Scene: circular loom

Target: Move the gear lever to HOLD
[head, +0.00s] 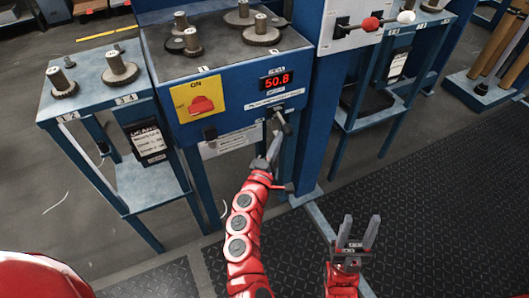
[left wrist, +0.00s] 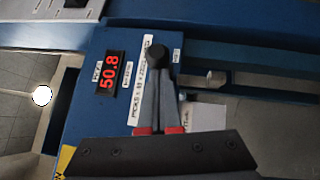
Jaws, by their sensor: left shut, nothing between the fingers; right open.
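A lever with a red ball knob (head: 370,24) and one with a white ball knob (head: 406,17) stick out of the pale panel at the upper right. No HOLD marking is readable, so I cannot tell which control is the gear lever. A black knob (left wrist: 155,56) sits on the blue control box, below the 50.8 display in the head view. My left gripper (head: 275,143) is shut and empty, its tips at or just before this knob; contact is unclear. It also shows in the left wrist view (left wrist: 157,82). My right gripper (head: 358,234) is open and empty, low over the floor.
The blue control box (head: 230,95) carries a red switch (head: 201,104) on a yellow plate and several weights on top. A blue side table (head: 92,92) stands left. The dark floor mat (head: 440,200) on the right is clear.

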